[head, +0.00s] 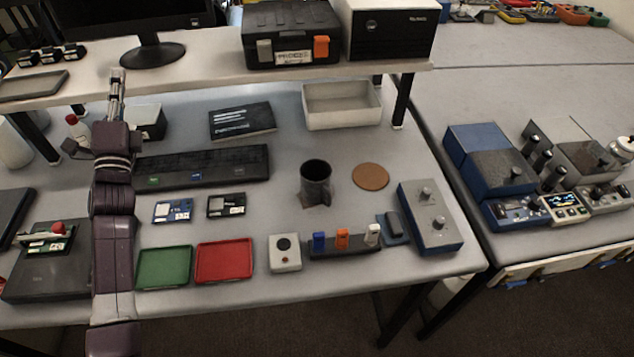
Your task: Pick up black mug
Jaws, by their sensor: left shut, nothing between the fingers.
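A black mug (316,178), a dark upright cylinder with an open top, stands on the grey table right of the middle. A brown piece shows at its base, and I cannot tell what it is. A round brown coaster (370,176) lies to its right, apart from it. My left gripper (116,82) is at the far left, by the front edge of the raised shelf. It is shut and empty, well away from the mug. My right gripper is not in view.
A long black bar (203,168) lies between the left arm and the mug. Green (164,267) and red (224,261) trays, a white button box (285,253) and a rack of clips (344,244) line the front. A white bin (342,108) stands behind the mug.

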